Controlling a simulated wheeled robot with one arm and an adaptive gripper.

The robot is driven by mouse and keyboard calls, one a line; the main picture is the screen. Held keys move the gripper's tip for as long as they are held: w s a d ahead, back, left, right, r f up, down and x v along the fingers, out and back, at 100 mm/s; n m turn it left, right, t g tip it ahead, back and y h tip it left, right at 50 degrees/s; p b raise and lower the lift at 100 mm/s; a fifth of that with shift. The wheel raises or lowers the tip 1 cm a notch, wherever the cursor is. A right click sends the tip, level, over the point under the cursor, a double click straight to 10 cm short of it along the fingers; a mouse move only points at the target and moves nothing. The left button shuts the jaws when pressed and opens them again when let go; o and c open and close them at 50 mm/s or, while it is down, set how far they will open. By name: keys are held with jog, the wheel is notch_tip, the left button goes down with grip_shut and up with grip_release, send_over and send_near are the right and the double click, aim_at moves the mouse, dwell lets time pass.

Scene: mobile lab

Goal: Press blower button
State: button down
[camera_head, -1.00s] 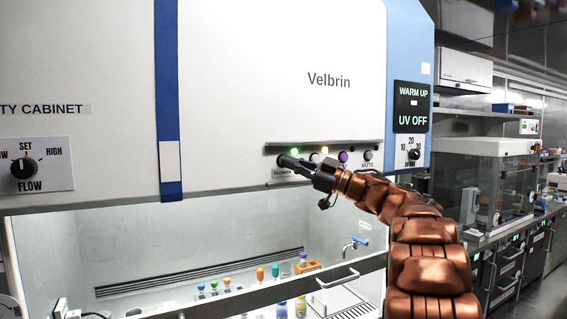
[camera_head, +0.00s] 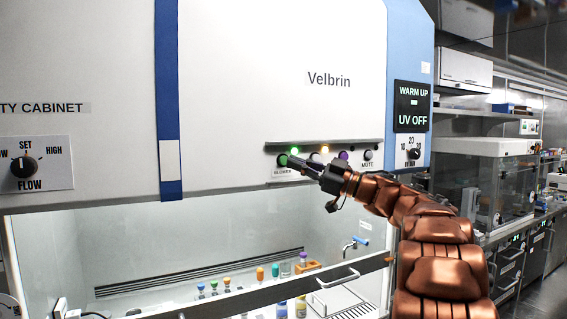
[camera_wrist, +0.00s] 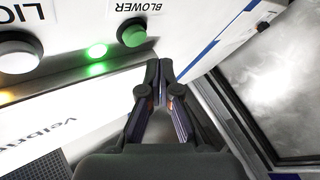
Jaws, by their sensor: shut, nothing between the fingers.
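The blower button (camera_head: 282,160) is a round green button on the cabinet's front panel, above the label BLOWER. It also shows clearly in the wrist view (camera_wrist: 132,36), beside a lit green lamp (camera_wrist: 97,50). My gripper (camera_head: 291,162) is just right of the button in the head view, its dark fingers pointing left towards it. In the wrist view its two fingertips (camera_wrist: 159,64) are together and empty. They appear apart from the button, which sits up and left of them there.
A display (camera_head: 411,107) reads WARM UP and UV OFF. Below, the open cabinet holds several capped tubes.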

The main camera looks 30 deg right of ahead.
jog(key=s, duration=0.3)
jog(key=shift+s+a, duration=0.15)
jog(key=shift+s, duration=0.15)
dwell(0.7)
